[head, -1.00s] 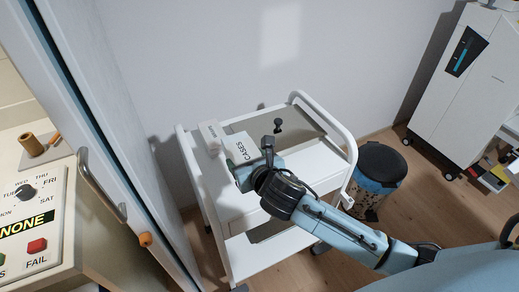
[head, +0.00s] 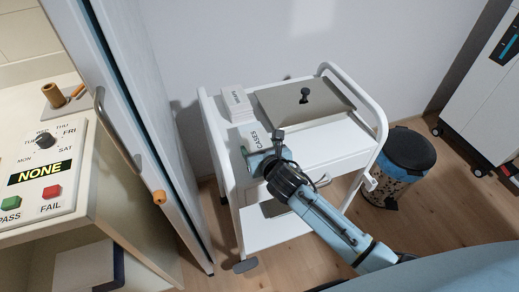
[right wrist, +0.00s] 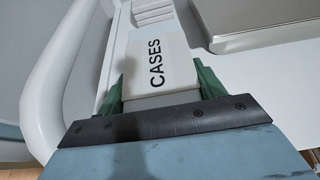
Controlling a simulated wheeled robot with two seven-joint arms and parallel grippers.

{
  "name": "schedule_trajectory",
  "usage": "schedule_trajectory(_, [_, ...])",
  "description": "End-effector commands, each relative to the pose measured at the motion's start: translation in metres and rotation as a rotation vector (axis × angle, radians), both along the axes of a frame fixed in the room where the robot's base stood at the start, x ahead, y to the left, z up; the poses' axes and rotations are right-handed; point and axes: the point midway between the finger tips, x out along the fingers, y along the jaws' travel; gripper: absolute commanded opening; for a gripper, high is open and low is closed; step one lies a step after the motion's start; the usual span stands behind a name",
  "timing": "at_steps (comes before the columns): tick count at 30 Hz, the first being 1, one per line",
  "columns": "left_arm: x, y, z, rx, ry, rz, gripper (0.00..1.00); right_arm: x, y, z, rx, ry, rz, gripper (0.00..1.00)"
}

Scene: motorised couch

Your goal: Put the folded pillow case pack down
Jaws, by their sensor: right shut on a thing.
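The folded pillow case pack (head: 256,137) is a white block marked CASES. My right gripper (head: 258,155) is shut on it, over the left front part of the white trolley's top (head: 325,145). In the right wrist view the pack (right wrist: 155,62) sits between the green fingers (right wrist: 158,85), with its lettered face showing. I cannot tell whether its underside touches the trolley top. My left gripper is in neither view.
Another white labelled pack (head: 236,101) stands behind on the trolley. A grey metal lid with a black knob (head: 305,97) lies to the right. A speckled bin (head: 398,165) stands right of the trolley. A cabinet with a NONE panel (head: 40,173) is at left.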

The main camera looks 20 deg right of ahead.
Motion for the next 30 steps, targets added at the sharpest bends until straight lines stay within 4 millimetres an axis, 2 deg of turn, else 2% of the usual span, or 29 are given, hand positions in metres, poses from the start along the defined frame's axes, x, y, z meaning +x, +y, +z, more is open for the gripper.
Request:
schedule_trajectory(9, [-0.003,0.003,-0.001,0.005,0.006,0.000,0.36,0.001,0.000,-0.001,0.000,-0.002,0.000,0.41])
schedule_trajectory(10, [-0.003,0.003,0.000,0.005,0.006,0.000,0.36,0.000,0.000,-0.001,0.001,-0.001,0.000,0.72])
schedule_trajectory(14, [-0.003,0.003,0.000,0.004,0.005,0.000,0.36,0.000,0.000,-0.001,0.001,-0.001,0.000,0.89])
schedule_trajectory(25, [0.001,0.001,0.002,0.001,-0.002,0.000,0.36,-0.001,0.000,0.004,0.000,-0.001,0.000,0.90])
schedule_trajectory(30, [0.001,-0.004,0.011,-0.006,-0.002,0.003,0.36,-0.025,-0.001,0.013,-0.001,0.001,0.002,0.90])
